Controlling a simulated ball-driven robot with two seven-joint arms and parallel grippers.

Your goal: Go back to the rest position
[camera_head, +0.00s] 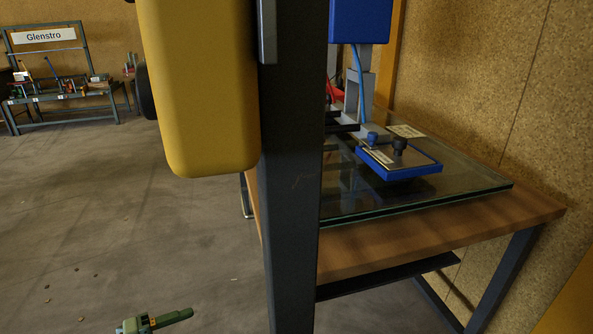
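Neither of my grippers shows in the head view. A large yellow rounded body (203,90) hangs close in front at the upper left. A dark upright post (292,200) stands right beside it and crosses the whole height of the view. They hide part of the floor and the left part of the table. I cannot tell whether the yellow body is part of my arm.
A wooden table (450,235) bears a glass sheet (470,185) and a blue-edged plate (400,170) with dark knobs. A cork wall (480,80) closes the right. A green tool (155,321) lies on the floor. A workbench (70,90) stands far left; open floor lies between.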

